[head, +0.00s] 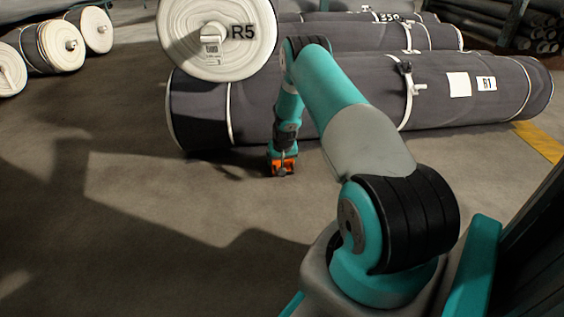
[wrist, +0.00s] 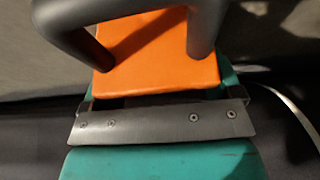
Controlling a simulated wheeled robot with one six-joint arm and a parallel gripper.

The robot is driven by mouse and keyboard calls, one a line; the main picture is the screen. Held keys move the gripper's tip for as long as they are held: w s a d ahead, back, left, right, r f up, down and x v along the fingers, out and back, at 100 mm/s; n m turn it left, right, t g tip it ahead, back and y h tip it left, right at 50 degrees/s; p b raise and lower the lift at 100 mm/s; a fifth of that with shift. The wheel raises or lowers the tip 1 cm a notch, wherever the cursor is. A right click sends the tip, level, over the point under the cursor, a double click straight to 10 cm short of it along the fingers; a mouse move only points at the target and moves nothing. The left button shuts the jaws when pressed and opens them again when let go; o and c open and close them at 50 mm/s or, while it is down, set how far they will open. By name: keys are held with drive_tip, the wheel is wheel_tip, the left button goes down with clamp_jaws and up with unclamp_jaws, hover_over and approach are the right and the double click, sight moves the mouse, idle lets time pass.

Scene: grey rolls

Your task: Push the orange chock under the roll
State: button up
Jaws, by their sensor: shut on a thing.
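The orange chock (head: 288,171) is at floor level in front of the dark grey roll marked R1 (head: 440,90), near the roll's left part. My gripper (head: 282,158) is at the end of the downward-reaching arm and is shut on the chock. In the wrist view the chock (wrist: 165,66) shows a broad orange face with dark grey bars across it. A grey plate with screws and teal parts lie below it in that view. The chock's roll-facing side is hidden, so I cannot tell whether it touches the roll.
A roll marked R5 (head: 215,40) rests high above R1's left end. More grey rolls (head: 400,38) lie behind. White-ended rolls (head: 62,46) lie at the far left. A yellow floor strip (head: 540,141) is at the right. The floor (head: 150,240) at front left is clear.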

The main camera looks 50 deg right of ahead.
drive_tip(key=shift+w+d, duration=1.1)
drive_tip(key=shift+w, duration=0.15)
drive_tip(key=o, duration=1)
drive_tip(key=p+v, duration=1.2)
drive_tip(key=v, duration=0.5)
drive_tip(key=shift+r, duration=0.15)
